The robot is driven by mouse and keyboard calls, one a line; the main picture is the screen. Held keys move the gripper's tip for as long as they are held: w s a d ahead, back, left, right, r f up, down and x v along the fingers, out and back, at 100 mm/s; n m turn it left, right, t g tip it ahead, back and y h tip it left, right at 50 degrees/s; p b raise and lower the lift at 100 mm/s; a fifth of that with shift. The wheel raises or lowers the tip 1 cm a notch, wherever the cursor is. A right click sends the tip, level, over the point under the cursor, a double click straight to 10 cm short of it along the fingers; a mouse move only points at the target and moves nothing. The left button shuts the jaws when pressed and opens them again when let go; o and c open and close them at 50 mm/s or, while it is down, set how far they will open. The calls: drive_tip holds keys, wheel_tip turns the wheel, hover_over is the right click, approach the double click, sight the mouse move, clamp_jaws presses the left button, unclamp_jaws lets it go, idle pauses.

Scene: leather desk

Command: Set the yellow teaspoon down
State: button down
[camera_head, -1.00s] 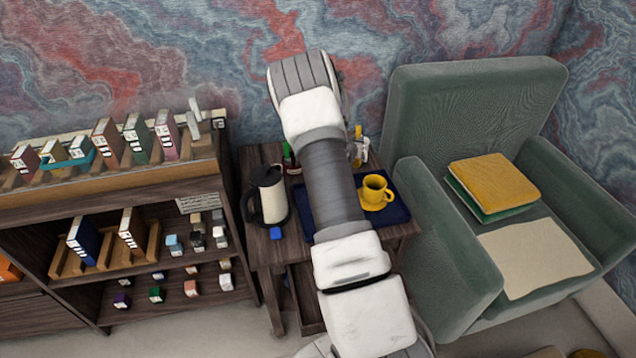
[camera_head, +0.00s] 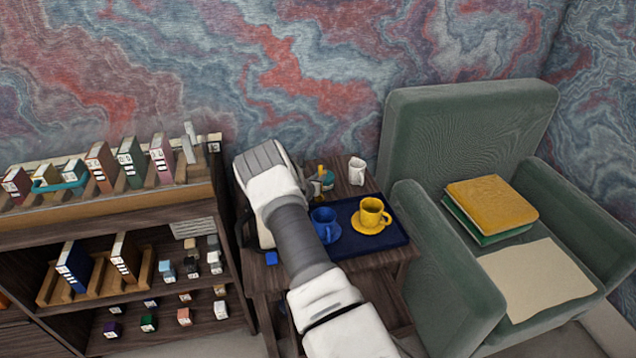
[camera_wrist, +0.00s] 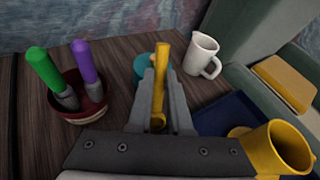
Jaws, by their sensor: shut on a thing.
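My gripper (camera_wrist: 158,95) is shut on the yellow teaspoon (camera_wrist: 161,55) in the wrist view. The handle rises above the fingers, and a yellow part shows low between them. In the head view the teaspoon (camera_head: 320,169) is a small yellow sliver at the back of the side table, and my arm hides most of the gripper. A teal pot (camera_wrist: 141,66) is just behind the fingers; it also shows in the head view (camera_head: 328,180). I cannot tell whether the spoon touches it or the table.
A red bowl (camera_wrist: 80,108) with green- and purple-handled utensils is left of the fingers. A white pitcher (camera_wrist: 202,54) stands right. The navy tray (camera_head: 385,240) holds a yellow cup (camera_head: 371,212) and blue cup (camera_head: 322,225). A green armchair (camera_head: 450,150) borders the table.

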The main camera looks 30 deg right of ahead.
drive_tip(key=shift+f, duration=0.45)
drive_tip(key=shift+f, duration=0.2)
drive_tip(key=c, duration=0.8)
unclamp_jaws()
drive_tip(key=shift+c, duration=0.2)
